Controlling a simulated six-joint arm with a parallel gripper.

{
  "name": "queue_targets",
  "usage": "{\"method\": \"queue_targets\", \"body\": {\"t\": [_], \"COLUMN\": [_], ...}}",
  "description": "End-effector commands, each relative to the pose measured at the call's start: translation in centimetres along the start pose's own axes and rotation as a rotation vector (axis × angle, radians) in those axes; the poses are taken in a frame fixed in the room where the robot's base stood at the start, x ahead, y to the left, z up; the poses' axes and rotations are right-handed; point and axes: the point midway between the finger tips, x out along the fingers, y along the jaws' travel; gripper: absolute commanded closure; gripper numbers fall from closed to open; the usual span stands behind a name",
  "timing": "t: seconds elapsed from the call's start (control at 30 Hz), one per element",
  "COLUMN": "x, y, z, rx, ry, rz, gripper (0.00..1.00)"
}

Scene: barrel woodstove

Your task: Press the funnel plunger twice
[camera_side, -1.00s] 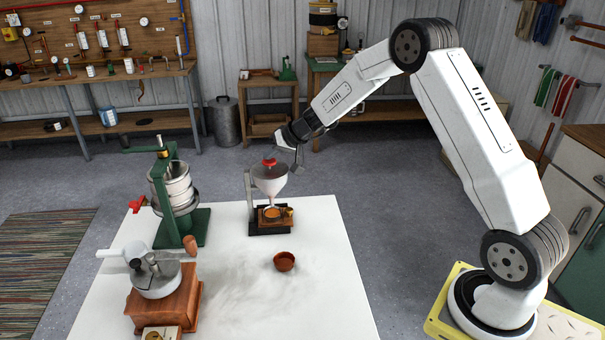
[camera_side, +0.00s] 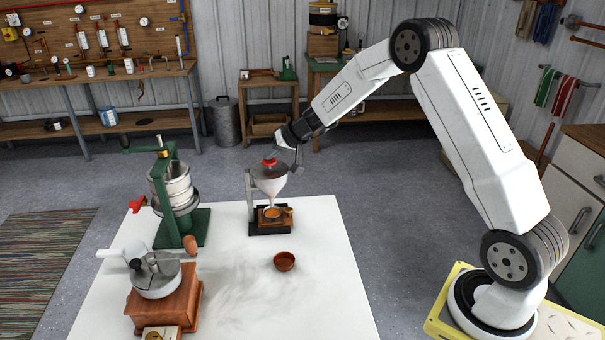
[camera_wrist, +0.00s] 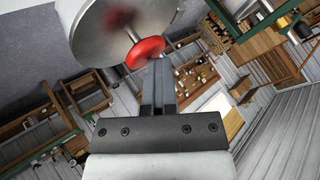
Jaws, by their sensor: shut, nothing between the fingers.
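The funnel (camera_side: 270,182) is a pale cone on a dark stand at the back of the white table. Its red plunger knob (camera_side: 269,162) sits on top. In the wrist view the red knob (camera_wrist: 145,51) is just beyond my fingertips, with the round metal funnel top (camera_wrist: 105,35) behind it. My gripper (camera_side: 277,151) is shut and empty, with its tips at or just above the knob. In the wrist view the shut fingers (camera_wrist: 157,64) reach the knob's edge; I cannot tell whether they touch it.
A brown cup (camera_side: 284,261) stands in front of the funnel. A green press (camera_side: 180,195) with stacked metal pans and a wooden grinder (camera_side: 165,290) stand to the left.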

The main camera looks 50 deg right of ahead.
Motion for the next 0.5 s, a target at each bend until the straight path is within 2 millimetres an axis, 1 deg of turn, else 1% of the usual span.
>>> {"method": "queue_targets", "body": {"t": [0.03, 0.5], "x": [0.54, 1.09], "y": [0.74, 1.18], "z": [1.24, 1.91], "rx": [0.008, 0.009], "ry": [-0.024, -0.025], "rz": [0.011, 0.011], "gripper": [1.00, 1.00]}}
